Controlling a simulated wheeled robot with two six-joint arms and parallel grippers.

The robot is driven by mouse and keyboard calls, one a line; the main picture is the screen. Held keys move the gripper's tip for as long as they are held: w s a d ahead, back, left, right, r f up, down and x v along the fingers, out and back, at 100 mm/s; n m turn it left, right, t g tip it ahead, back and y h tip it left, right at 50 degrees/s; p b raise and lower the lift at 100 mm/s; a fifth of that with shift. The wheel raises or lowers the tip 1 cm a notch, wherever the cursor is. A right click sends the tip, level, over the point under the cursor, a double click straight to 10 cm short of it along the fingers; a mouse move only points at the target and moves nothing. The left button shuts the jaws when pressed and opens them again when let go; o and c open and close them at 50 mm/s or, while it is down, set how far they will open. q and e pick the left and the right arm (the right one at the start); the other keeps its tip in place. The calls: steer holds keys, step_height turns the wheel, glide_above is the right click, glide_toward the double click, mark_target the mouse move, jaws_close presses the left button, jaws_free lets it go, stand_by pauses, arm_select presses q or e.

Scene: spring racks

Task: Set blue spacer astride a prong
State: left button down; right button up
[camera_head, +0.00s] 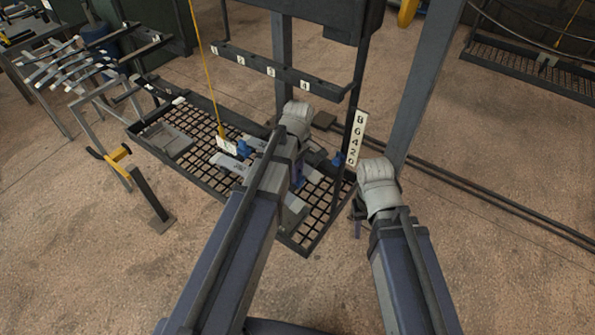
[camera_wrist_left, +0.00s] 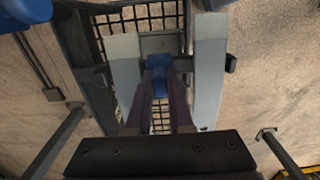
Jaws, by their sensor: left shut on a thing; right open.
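In the left wrist view my left gripper (camera_wrist_left: 160,88) is shut on a blue spacer (camera_wrist_left: 160,76), held between its two dark purple fingers. Pale, flat prong-like bars, one on the left (camera_wrist_left: 125,72) and one on the right (camera_wrist_left: 208,75), run lengthwise on either side of the fingers. Their contact with the spacer cannot be told. In the head view my left forearm and wrist hide most of this gripper. My right gripper (camera_head: 358,215) shows only partly beside the tray's right edge; it is open.
A black grid tray (camera_head: 190,178) lies below, with a slotted frame and numbered bar (camera_head: 270,68) above it. A numbered scale plate (camera_head: 357,138) stands at the right near an upright post. A yellow-handled stand (camera_head: 110,160) is at the left.

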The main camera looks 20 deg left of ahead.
arm_select(q)
steer(key=c, duration=0.7)
jaws_free()
steer(key=shift+c, duration=0.2)
